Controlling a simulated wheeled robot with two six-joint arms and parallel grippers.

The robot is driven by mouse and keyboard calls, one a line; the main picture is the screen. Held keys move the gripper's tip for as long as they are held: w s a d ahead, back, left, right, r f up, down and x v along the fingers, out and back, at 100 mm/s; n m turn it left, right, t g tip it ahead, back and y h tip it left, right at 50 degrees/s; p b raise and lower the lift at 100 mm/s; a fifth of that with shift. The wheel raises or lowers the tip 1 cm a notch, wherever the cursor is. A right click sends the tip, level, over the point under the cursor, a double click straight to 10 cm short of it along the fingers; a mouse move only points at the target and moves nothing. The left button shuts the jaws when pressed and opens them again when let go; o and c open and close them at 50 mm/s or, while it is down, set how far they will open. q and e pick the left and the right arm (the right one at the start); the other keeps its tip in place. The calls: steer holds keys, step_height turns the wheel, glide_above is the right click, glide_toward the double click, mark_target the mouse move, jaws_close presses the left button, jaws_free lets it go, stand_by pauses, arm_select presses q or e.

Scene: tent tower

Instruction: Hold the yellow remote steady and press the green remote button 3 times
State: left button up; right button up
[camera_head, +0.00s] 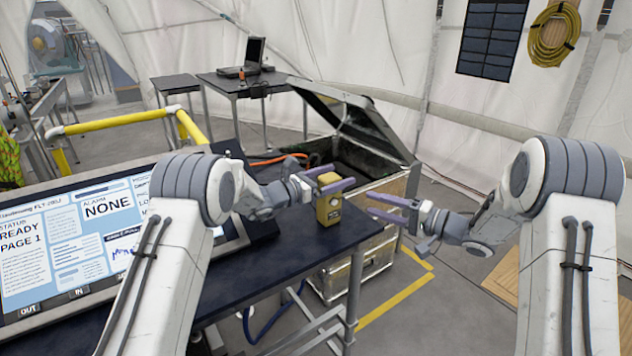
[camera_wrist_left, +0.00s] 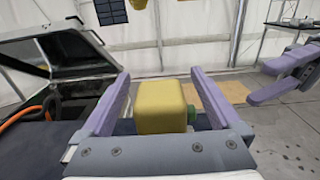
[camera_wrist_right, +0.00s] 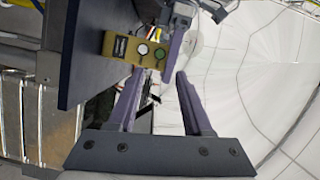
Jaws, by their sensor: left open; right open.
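The yellow remote (camera_head: 328,209) stands upright on the dark table near its right end. My left gripper (camera_head: 331,178) is open, with its purple fingers on either side of the remote; the left wrist view shows the remote (camera_wrist_left: 160,105) between them, with a gap at least on the left. The green button (camera_wrist_right: 142,49) is on the remote's face toward my right arm, beside a pale round button and a dark label. It sticks out in the left wrist view (camera_wrist_left: 191,115). My right gripper (camera_head: 371,204) is open and empty, right of the remote and apart from it.
A large screen (camera_head: 70,240) lies on the table's left part. An open metal case (camera_head: 350,270) stands behind and right of the table, its lid raised. Yellow railing (camera_head: 120,122) and a laptop table are farther back.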

arm_select(q)
steer(key=shift+w+d, duration=0.4)
steer(key=shift+d, duration=0.2)
jaws_close()
arm_select(e)
jaws_close()
stand_by(1.3)
